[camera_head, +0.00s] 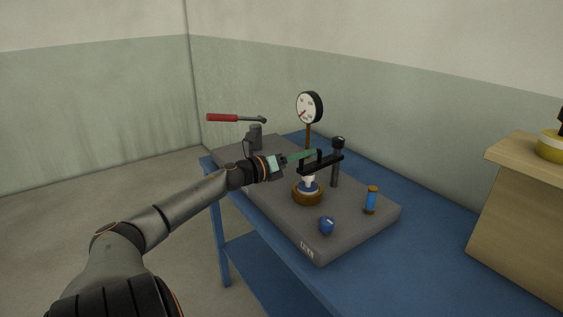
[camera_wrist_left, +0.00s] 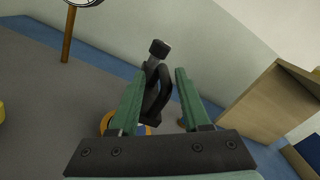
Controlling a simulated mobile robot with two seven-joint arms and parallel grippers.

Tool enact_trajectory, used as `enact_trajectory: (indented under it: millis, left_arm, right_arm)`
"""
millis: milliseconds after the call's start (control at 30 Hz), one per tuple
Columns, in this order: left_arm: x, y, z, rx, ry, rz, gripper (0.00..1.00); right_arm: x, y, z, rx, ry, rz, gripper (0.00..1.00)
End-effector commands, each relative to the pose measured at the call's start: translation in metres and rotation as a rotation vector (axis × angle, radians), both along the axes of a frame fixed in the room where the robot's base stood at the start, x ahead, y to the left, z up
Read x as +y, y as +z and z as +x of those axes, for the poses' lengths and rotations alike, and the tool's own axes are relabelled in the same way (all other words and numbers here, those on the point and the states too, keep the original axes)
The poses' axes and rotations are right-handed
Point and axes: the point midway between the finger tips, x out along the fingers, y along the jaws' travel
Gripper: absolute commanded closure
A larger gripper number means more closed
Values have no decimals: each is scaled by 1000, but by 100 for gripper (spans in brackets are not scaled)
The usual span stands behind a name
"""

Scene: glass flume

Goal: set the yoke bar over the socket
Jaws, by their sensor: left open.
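The yoke bar (camera_head: 328,163) is a black bar with a short upright grip. In the head view it appears level above the brass-coloured socket (camera_head: 308,198), which holds a white piece (camera_head: 309,182). One end appears close to a dark post (camera_head: 335,175) with a black knob; I cannot tell whether they touch. My left gripper (camera_head: 304,156) has green fingers and reaches the bar's grip from the left. In the left wrist view the open fingers (camera_wrist_left: 160,78) stand either side of the black yoke bar (camera_wrist_left: 154,108). The socket is mostly hidden there. My right gripper is not in view.
A wooden box (camera_head: 520,225) is at right.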

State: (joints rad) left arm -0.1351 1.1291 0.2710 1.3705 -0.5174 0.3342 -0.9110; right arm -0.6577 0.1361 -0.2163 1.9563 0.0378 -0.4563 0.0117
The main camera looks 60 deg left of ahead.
Motion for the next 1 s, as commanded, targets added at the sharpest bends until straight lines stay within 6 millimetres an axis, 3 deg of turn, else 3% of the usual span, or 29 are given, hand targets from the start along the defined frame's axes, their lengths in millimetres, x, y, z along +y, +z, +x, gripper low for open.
enact_trajectory:
  millis: [533,1000]
  left_arm:
    - [1,0,-58,1,-2,-3,53]
    - [2,0,-68,0,-2,0,54]
  right_arm:
    - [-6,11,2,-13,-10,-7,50]
    - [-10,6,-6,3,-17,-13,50]
